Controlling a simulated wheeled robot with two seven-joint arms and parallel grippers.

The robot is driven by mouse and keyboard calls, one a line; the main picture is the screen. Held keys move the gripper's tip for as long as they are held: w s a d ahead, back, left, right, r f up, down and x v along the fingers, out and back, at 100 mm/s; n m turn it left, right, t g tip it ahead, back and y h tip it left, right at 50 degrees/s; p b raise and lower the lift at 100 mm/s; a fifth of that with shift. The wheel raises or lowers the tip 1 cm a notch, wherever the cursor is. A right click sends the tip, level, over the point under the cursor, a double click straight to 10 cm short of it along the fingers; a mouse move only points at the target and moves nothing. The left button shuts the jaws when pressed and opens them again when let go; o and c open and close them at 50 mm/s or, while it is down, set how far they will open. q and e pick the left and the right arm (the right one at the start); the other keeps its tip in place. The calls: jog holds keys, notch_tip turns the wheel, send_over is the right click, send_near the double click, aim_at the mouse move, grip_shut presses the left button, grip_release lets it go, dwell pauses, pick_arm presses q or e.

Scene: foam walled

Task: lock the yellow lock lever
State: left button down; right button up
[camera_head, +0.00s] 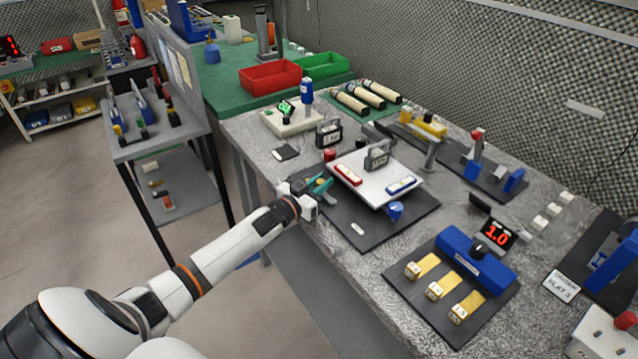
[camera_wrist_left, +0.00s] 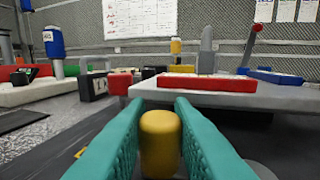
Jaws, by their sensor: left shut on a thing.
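My left gripper (camera_head: 320,187) has teal fingers and is at the left side of the white levelling plate (camera_head: 362,160). In the left wrist view, the yellow lock lever (camera_wrist_left: 160,142) shows as a rounded yellow knob between the two teal fingers (camera_wrist_left: 158,106), which are shut on it. In the head view the lever is hidden by the gripper, so its turned position cannot be told. The white plate stands above a dark base (camera_head: 360,236) and also shows in the left wrist view (camera_wrist_left: 225,98). My right gripper is not in view.
The plate carries a red bar (camera_head: 347,174), a blue bar (camera_head: 401,185) and a grey weight (camera_head: 377,156). A red knob (camera_head: 329,155) and a blue knob (camera_head: 395,210) are at its edges. A blue block with a dial (camera_head: 475,262) stands to the right.

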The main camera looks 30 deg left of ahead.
pick_arm(q)
jog(key=c, duration=1.3)
grip_release()
jog(key=shift+w, duration=0.1)
jog(key=shift+s+f, duration=0.1)
jog(key=shift+s, duration=0.5)
jog(key=s, duration=0.3)
jog(key=s+a, duration=0.1)
jog(key=s, duration=0.6)
jog(key=shift+s+a, duration=0.3)
jog(key=shift+s, duration=0.1)
